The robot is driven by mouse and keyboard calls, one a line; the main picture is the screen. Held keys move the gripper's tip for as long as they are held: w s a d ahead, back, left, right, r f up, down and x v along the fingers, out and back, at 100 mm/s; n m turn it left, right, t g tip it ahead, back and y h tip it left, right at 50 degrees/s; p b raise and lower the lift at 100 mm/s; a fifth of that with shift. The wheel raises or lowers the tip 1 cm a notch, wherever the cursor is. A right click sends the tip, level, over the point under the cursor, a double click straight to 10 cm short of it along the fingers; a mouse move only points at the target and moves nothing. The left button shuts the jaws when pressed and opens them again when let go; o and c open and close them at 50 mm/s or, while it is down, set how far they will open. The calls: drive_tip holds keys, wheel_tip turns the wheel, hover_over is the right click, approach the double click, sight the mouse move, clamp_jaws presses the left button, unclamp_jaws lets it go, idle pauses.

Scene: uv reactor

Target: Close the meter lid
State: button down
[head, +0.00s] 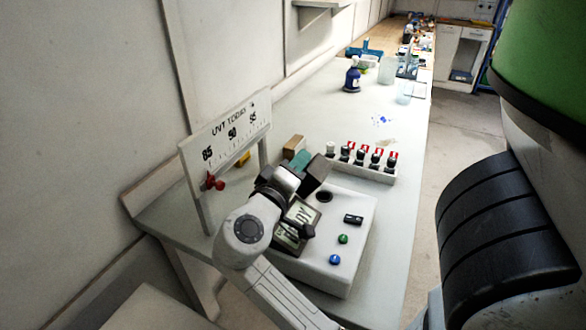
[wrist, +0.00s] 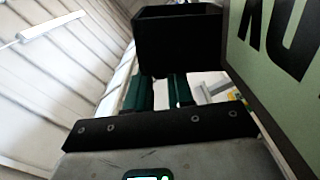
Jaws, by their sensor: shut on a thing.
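The meter is a white box (head: 345,255) on the bench, with a round dark hole (head: 324,196) in its top and a READY display (head: 297,223). A dark block (head: 316,172), which looks like the raised meter lid, stands at the box's back edge; the wrist view shows it as a black hollow box shape (wrist: 180,38). My gripper (head: 300,160) is at this lid, its green fingers (wrist: 160,92) reaching to the lid's underside. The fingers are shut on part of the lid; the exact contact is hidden. The lid stands clear of the hole.
A rack of vials with red-marked caps (head: 362,160) stands just behind the box. A UVT gauge board (head: 228,135) with a red pointer stands at left. A small cardboard box (head: 293,146) is close behind my gripper. The bench (head: 330,110) beyond is mostly free.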

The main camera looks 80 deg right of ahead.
drive_tip(key=shift+s, duration=0.15)
idle(0.3)
drive_tip(key=c, duration=1)
unclamp_jaws()
drive_tip(key=b+v, duration=0.1)
drive_tip(key=v, duration=1)
drive_tip(key=shift+b, duration=0.4)
